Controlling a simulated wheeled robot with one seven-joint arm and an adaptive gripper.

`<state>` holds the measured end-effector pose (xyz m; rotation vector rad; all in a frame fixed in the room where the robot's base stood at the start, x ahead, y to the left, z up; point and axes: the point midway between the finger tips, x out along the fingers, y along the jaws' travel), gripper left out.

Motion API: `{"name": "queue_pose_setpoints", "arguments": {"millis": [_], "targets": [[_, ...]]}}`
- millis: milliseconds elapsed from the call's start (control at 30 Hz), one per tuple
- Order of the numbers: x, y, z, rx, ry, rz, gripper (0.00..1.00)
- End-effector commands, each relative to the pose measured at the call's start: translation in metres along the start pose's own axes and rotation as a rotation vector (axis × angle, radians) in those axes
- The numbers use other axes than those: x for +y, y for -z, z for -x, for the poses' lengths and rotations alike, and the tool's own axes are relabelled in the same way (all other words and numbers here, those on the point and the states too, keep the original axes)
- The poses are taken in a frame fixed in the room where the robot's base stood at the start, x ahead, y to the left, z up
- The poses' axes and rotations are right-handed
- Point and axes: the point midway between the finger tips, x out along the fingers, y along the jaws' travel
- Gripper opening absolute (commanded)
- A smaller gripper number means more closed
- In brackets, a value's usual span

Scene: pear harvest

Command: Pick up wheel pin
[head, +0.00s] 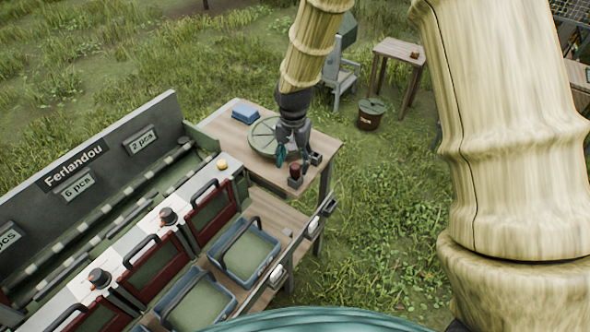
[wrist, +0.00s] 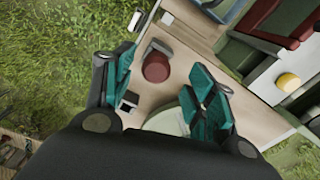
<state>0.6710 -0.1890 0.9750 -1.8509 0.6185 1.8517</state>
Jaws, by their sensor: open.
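A small dark-red cylinder on a grey base, which looks like the wheel pin (head: 295,174), stands near the front right corner of the wooden table. In the wrist view the red cylinder (wrist: 156,69) is seen from above, between the teal finger pads and slightly beyond them. My gripper (head: 297,156) is open and empty above the table, just above and behind the cylinder in the head view. In the wrist view its two fingers (wrist: 162,88) are spread wide. I cannot tell the exact height gap.
A round green lid-like disc (head: 262,135) and a blue box (head: 245,113) are on the wooden table (head: 327,146). A sorting bench labelled Ferlandou (head: 70,168) with blue crates (head: 245,252) adjoins it. A yellow knob (head: 222,164) sits on the bench.

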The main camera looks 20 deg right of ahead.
Motion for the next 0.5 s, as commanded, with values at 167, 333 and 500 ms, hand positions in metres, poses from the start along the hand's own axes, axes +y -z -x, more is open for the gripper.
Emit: {"name": "queue_pose_setpoints", "arguments": {"millis": [167, 333, 500], "targets": [[0.005, 0.001, -0.015, -0.002, -0.001, -0.002, 0.56], [0.005, 0.001, -0.030, -0.001, -0.001, -0.001, 0.56], [0.004, 0.001, -0.037, 0.000, 0.000, -0.002, 0.56]]}}
